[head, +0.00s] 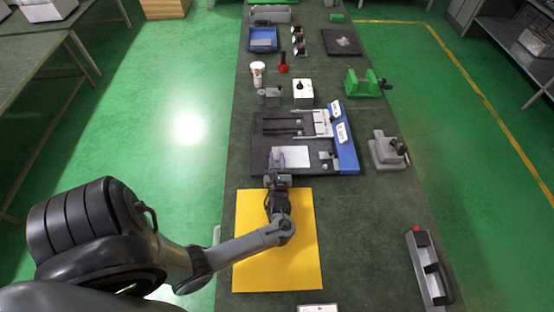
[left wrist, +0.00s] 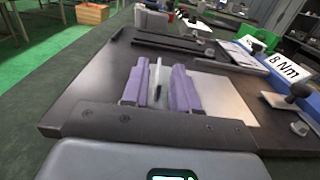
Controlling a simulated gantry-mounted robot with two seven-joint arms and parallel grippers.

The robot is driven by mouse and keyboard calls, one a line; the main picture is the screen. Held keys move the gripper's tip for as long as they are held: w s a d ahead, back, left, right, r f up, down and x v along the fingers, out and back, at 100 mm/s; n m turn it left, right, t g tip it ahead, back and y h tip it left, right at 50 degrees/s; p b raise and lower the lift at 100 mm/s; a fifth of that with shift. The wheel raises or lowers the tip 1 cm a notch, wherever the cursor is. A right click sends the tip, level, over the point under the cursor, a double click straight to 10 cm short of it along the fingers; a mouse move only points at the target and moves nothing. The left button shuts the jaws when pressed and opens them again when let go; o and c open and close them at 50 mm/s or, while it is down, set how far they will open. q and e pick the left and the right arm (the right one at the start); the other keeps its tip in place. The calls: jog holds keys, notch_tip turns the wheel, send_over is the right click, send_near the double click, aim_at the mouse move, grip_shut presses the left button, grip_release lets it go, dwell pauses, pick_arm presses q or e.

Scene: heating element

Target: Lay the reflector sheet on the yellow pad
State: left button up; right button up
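The reflector sheet (head: 294,156) is a pale silver-grey rectangle on the near part of the dark fixture board (head: 262,140). It also shows in the left wrist view (left wrist: 226,98), to the right of my fingers. My left gripper (head: 276,160) is at the sheet's left end, its fingers pointing away over the board. In the left wrist view its two purple fingers (left wrist: 160,88) stand apart, with a narrow pale strip visible between them. I cannot tell whether they touch the sheet. The yellow pad (head: 302,250) lies flat and bare on the bench, partly under my left arm. My right gripper is out of view.
A blue rail with white labels (head: 342,137) edges the fixture on the right. A grey clamp block (head: 388,150) and a green fixture (head: 364,83) stand further right. A black-handled tool (head: 430,268) lies right of the pad. The bench between them is clear.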

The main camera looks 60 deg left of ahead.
pick_arm(q)
jog(key=shift+o, duration=0.2)
jog(key=shift+d+f+b, duration=0.1)
jog(key=shift+f+b, duration=0.3)
jog(key=shift+b, duration=0.5)
jog(key=p+v, duration=0.1)
jog(key=v, duration=0.6)
jog(key=shift+s+d+r, duration=0.1)
jog(key=shift+d+r, duration=0.05)
jog(key=shift+r, duration=0.05)
notch_tip(320, 180, up, 8)
jog(key=p, duration=0.4)
jog(key=w+d+f+n+h, duration=0.2)
jog(key=d+n+h, duration=1.1)
jog(key=s+d+r+n+g+h, duration=0.1)
jog(key=s+d+r+n+g, duration=0.1)
jog(key=s+d+n, duration=0.2)
jog(key=s+d+r+n+g+h, duration=0.2)
jog(key=s+d+n, duration=0.2)
jog(key=s, duration=0.5)
jog(key=shift+s+r+g, duration=0.2)
jog(key=shift+r+g, duration=0.1)
